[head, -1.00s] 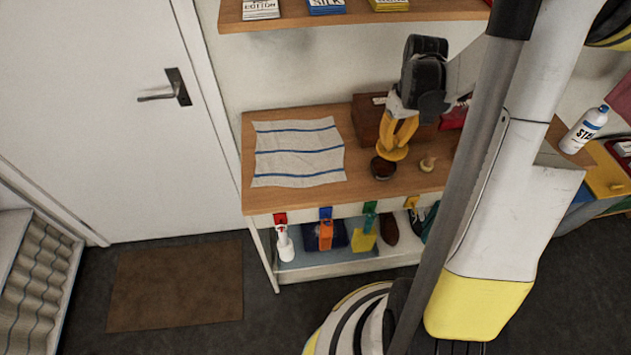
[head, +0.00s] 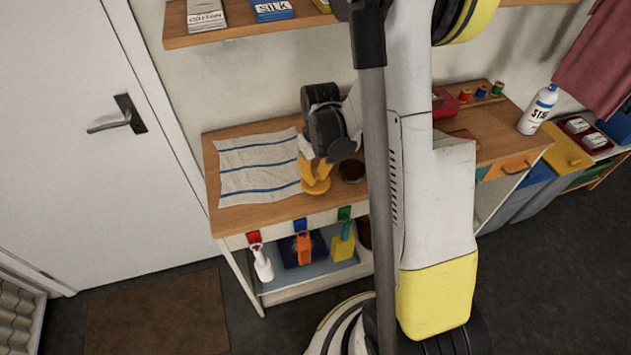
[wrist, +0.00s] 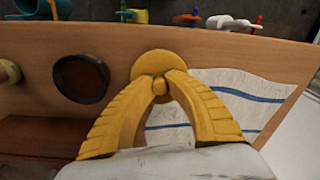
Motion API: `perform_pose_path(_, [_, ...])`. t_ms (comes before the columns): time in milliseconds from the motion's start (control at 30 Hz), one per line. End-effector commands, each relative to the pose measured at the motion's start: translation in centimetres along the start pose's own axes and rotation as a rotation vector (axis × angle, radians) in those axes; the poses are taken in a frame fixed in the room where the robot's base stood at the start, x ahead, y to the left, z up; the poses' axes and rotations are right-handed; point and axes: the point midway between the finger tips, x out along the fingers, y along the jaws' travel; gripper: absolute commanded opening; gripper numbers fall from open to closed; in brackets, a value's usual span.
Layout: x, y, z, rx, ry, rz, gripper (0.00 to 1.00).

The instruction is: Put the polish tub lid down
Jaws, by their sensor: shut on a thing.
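The polish tub lid is a round yellow disc (head: 316,188) with a small knob; it also shows in the wrist view (wrist: 160,62). My gripper (head: 318,176) is shut on its knob, the yellow fingers meeting there in the wrist view (wrist: 160,86). The lid is by the right edge of the striped cloth, over the wooden bench top. I cannot tell whether it touches the surface. The open polish tub (head: 351,171), round and dark, stands just right of the lid in the head view; it also shows in the wrist view (wrist: 81,78).
The striped cloth (head: 258,165) covers the left of the bench (head: 230,215). Below its front edge hang coloured clips and bottles (head: 262,262). My own arm column hides the middle of the bench.

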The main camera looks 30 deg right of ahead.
Motion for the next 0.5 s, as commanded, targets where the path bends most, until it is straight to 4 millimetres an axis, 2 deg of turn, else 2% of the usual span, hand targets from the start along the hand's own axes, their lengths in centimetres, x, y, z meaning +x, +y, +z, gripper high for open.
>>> perform_pose_path(33, [1.14, 0.05, 0.02, 0.0, 0.0, 0.0, 0.0])
perform_pose_path(100, [1.64, 0.07, 0.02, 0.0, 0.0, 0.0, 0.0])
perform_pose_path(467, [1.96, 0.08, 0.06, 0.0, 0.0, 0.0, 0.0])
perform_pose_path(500, [1.99, 0.09, 0.06, 0.0, 0.0, 0.0, 0.16])
